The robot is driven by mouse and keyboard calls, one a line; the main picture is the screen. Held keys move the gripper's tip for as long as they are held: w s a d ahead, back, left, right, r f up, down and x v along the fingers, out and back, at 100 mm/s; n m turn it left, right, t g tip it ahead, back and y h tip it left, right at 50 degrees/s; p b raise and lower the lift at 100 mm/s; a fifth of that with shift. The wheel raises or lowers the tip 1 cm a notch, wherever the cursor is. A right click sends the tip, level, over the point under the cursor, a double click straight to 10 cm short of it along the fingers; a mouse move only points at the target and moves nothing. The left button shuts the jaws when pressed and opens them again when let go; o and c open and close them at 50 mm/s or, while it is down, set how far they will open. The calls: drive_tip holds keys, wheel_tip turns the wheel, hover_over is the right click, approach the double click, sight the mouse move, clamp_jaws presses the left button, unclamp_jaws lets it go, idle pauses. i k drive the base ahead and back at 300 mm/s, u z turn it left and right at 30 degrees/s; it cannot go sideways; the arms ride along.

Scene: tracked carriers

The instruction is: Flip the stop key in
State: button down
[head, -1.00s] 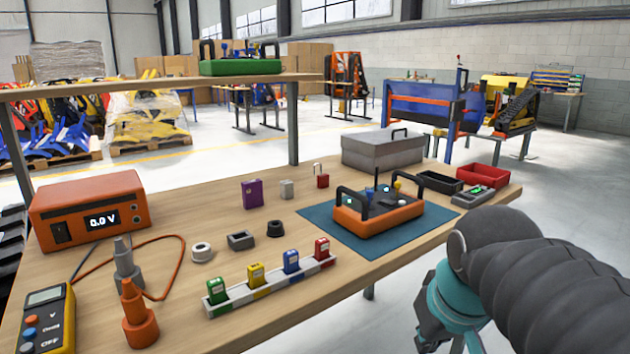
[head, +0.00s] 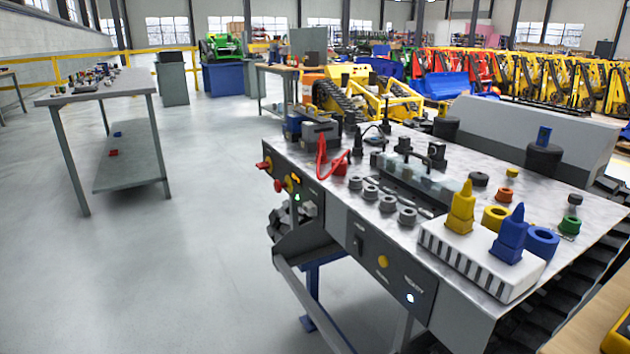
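A tracked carrier with a grey metal deck (head: 455,262) stands at the right in the head view. At the left end of its front panel are a red knob (head: 265,165), a red and yellow control (head: 282,185) and a small green light (head: 297,198). A red looped cord (head: 323,150) hangs over the deck edge just above them. I cannot tell which part is the stop key. Farther right on the panel are a black rocker switch (head: 360,243), a yellow button (head: 383,262) and a lit white button (head: 410,298). My gripper is not in view.
A white block (head: 470,262) holds yellow and blue cone-topped pieces. Several grey rings (head: 388,203) line the deck's front edge. A grey table (head: 100,92) stands at the left. The floor (head: 180,260) between it and the carrier is clear. A wooden edge (head: 598,318) shows bottom right.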

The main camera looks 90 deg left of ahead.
sight(278, 186)
drive_tip(key=u, duration=3.9)
drive_tip(key=k, duration=1.35)
drive_tip(key=u, duration=0.25)
drive_tip(key=i, duration=0.35)
drive_tip(key=z, duration=0.6)
drive_tip(key=i, duration=1.4)
drive_tip(key=u, duration=0.7)
